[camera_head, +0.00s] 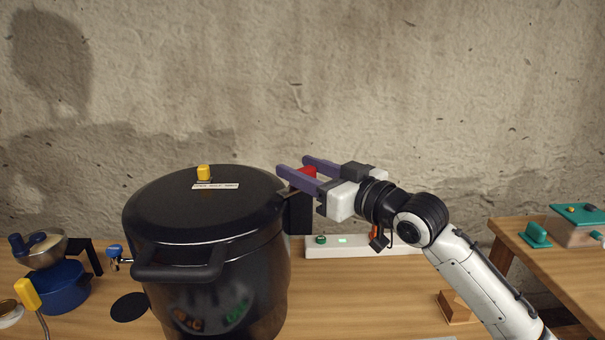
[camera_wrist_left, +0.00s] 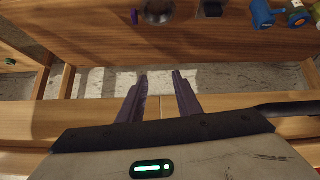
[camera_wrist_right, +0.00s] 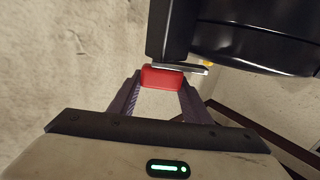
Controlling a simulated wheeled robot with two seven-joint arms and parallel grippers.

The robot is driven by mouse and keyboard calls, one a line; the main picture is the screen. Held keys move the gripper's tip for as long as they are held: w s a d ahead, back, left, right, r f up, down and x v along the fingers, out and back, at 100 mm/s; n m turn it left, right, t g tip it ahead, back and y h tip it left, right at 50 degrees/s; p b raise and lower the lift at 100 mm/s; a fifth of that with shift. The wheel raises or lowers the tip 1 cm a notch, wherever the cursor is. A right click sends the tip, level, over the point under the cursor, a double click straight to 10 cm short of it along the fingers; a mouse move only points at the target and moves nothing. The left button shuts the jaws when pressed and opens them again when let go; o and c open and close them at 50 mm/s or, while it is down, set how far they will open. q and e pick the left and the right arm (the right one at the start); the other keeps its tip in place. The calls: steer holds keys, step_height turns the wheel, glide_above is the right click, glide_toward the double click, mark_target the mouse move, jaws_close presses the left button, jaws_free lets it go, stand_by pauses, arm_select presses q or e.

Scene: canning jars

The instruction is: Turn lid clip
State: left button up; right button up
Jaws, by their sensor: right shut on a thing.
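A large black canner pot (camera_head: 205,270) with a black lid (camera_head: 200,210) stands on the table, left of centre in the head view. The red lid clip (camera_head: 308,171) is at the pot's right rim. In the right wrist view the red clip (camera_wrist_right: 162,78) sits between the fingertips, beside a black handle block and a thin metal strip. My right gripper (camera_head: 305,172) reaches in from the right and is shut on the clip. My left gripper is outside the head view; in the left wrist view its fingers (camera_wrist_left: 158,85) are apart with nothing between them.
A yellow knob (camera_head: 204,172) and a label (camera_head: 215,186) are on the lid. A white power strip (camera_head: 350,246) lies behind the pot. A blue pot (camera_head: 60,288) with a metal bowl stands at left. A side table (camera_head: 560,255) is at right.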

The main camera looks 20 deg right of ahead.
steer(key=shift+d+f+n+g+y+b, duration=0.15)
steer(key=shift+n+g+y+b, duration=0.8)
steer(key=shift+b, duration=0.65)
steer(key=shift+f+n+g+y+b, duration=0.1)
steer(key=shift+n+g+y+b, duration=0.55)
steer(key=shift+y+b, duration=0.8)
steer(key=shift+n+b, duration=0.3)
steer(key=shift+b, duration=0.4)
steer(key=shift+r+n+g+y+b, duration=0.1)
steer(key=shift+n+g+y+b, duration=0.6)
steer(key=shift+b, duration=0.25)
steer(key=shift+r+n+g+y+b, duration=0.1)
steer(key=shift+n+g+y+b, duration=0.45)
steer(key=shift+g, duration=0.45)
steer(key=shift+r+n+g+y, duration=0.2)
steer(key=shift+n+g+y, duration=0.5)
steer(key=shift+g, duration=0.3)
steer(key=shift+s+n+g+y+p, duration=0.1)
steer(key=shift+n+g+y+p, duration=0.35)
steer(key=shift+n+g, duration=0.45)
steer(key=shift+g, duration=0.4)
steer(key=shift+f+n+g+p, duration=0.25)
steer(key=shift+g+p, duration=0.05)
